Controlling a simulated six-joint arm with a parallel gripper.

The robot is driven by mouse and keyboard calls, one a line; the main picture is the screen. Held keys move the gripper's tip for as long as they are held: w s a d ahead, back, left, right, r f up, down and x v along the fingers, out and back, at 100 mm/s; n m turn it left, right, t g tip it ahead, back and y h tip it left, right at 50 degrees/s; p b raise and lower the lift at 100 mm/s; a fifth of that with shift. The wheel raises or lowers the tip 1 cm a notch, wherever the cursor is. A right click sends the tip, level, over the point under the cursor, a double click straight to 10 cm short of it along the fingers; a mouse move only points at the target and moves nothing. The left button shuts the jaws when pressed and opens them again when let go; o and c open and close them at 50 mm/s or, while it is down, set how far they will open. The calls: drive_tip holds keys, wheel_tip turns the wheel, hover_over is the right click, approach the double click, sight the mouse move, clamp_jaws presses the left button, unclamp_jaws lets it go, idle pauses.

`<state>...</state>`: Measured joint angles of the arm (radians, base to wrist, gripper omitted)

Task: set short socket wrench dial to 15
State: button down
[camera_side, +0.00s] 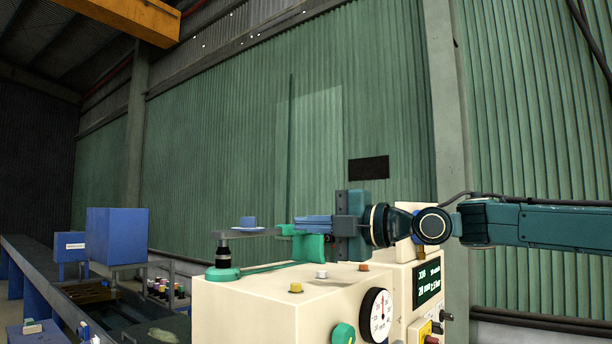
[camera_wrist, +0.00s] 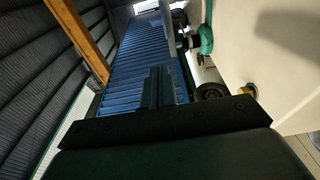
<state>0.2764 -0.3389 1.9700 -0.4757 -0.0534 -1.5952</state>
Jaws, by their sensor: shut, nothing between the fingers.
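The cream machine (camera_side: 245,312) stands low in the middle of the side view. A white round dial (camera_side: 377,315) with a black rim is on its front, its reading too small to tell. A green knob (camera_side: 343,334) sits to the dial's lower left. Which part is the short socket wrench dial I cannot tell. On top are a green bracket (camera_side: 315,247) and a grey bar (camera_side: 246,232) over a black post (camera_side: 223,256). My gripper (camera_side: 298,221) is shut and empty, pointing left above the machine top beside the bracket. Its jaws show in the wrist view (camera_wrist: 158,75).
Yellow and white buttons (camera_side: 296,287) stand on the machine top. A lit screen (camera_side: 428,283) is at its right. A blue box (camera_side: 115,236) and small bottles (camera_side: 165,290) stand at left. In the wrist view, a cream surface (camera_wrist: 270,55) lies close at right.

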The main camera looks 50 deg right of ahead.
approach(253, 221)
drive_tip(key=w+a, duration=0.3)
drive_tip(key=a, duration=0.2)
drive_tip(key=shift+w+d+f, duration=0.1)
drive_tip(key=shift+w+d, duration=0.6)
drive_tip(key=shift+w, duration=0.2)
drive_tip(key=shift+w+d, duration=0.7)
drive_tip(key=shift+w, duration=0.15)
drive_tip(key=shift+w+d, duration=0.35)
drive_tip(key=shift+d, duration=0.15)
drive_tip(key=shift+s, duration=0.2)
